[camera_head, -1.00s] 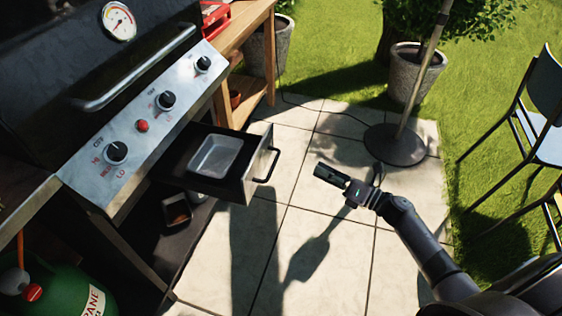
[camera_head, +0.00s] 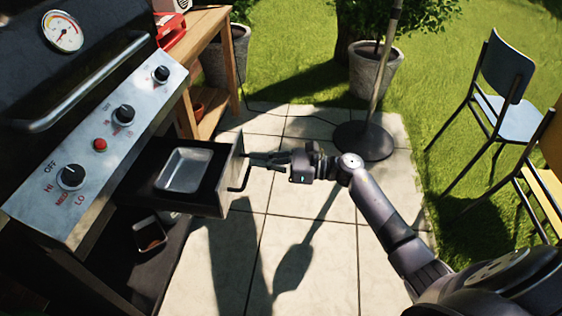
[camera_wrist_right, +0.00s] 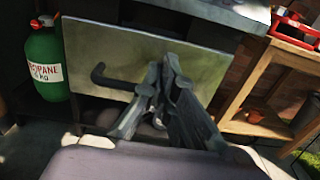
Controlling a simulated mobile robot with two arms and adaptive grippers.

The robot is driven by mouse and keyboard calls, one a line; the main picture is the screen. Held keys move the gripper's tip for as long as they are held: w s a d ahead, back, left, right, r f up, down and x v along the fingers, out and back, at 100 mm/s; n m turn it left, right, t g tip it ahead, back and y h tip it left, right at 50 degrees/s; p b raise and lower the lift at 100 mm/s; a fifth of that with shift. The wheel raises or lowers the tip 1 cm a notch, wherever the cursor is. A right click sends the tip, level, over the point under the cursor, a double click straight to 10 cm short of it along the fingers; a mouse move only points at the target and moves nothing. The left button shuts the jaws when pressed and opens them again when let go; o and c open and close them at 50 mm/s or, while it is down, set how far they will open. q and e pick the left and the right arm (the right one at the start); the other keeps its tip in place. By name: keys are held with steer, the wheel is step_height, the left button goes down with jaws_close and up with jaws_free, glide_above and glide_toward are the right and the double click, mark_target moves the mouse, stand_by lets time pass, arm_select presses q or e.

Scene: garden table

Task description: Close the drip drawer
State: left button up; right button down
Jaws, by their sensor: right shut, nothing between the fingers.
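The drip drawer (camera_head: 230,172) is pulled out from under the grill's control panel. A silver foil tray (camera_head: 184,170) sits inside it. A dark bar handle (camera_head: 241,181) is on its front. My right gripper (camera_head: 252,159) is shut and empty, its fingers pointing at the drawer front near the far end of the handle. In the right wrist view, the fingertips (camera_wrist_right: 165,65) are in front of the pale drawer front (camera_wrist_right: 125,55), to the right of the handle (camera_wrist_right: 105,78). I cannot tell whether they touch it. My left gripper is not in view.
The grill's control panel (camera_head: 95,140) with knobs is above the drawer. A wooden side table (camera_head: 205,50) stands behind it. An umbrella base (camera_head: 364,140) and chairs (camera_head: 500,85) are to the right. A propane tank (camera_wrist_right: 45,65) is left in the wrist view.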

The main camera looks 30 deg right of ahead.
mark_target(234, 159)
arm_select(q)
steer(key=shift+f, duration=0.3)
arm_select(e)
steer(key=shift+x, duration=1.85)
